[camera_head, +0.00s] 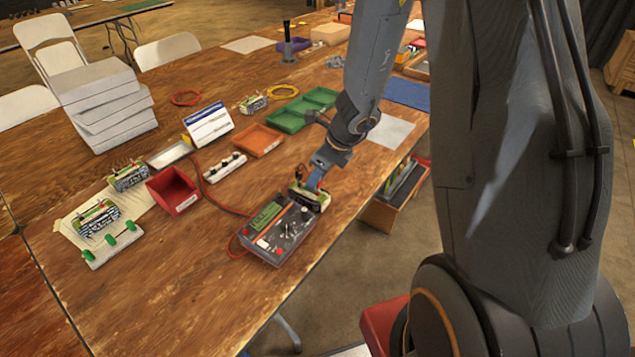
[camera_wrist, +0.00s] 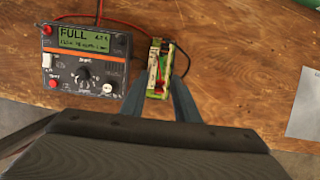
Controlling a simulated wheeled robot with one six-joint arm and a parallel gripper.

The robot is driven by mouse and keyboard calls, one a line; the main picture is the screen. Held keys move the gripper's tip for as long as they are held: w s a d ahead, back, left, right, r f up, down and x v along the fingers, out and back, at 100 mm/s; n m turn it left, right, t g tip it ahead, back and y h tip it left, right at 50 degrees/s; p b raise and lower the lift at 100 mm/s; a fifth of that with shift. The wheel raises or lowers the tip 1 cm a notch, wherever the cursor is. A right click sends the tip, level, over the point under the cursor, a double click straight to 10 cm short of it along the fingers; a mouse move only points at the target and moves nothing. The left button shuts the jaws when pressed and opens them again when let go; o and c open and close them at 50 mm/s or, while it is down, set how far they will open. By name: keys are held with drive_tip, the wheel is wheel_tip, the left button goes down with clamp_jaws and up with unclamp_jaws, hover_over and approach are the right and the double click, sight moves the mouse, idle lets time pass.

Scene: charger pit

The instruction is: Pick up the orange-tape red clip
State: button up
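The charger (camera_head: 278,230) lies on the wooden table; in the wrist view the charger (camera_wrist: 85,60) has a screen reading "FULL". A green and white battery pack (camera_head: 310,198) stands close to its right end. In the wrist view a small red clip (camera_wrist: 162,74) shows on the battery pack (camera_wrist: 154,60); its orange tape is too small to make out. A black lead curves off the pack's right side. My gripper (camera_wrist: 160,88) points at the pack, its two blue fingers apart on either side of the pack's near end. I see no firm contact.
A red bin (camera_head: 172,190), an orange tray (camera_head: 258,140), a white power strip (camera_head: 224,167) and a green tray (camera_head: 303,108) stand farther back. More battery packs (camera_head: 96,217) are at left. The table's front edge is close to my gripper. A red cable (camera_wrist: 125,22) runs behind the charger.

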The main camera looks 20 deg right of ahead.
drive_tip(key=c, duration=0.6)
wheel_tip(320, 180, up, 10)
drive_tip(key=p, duration=0.3)
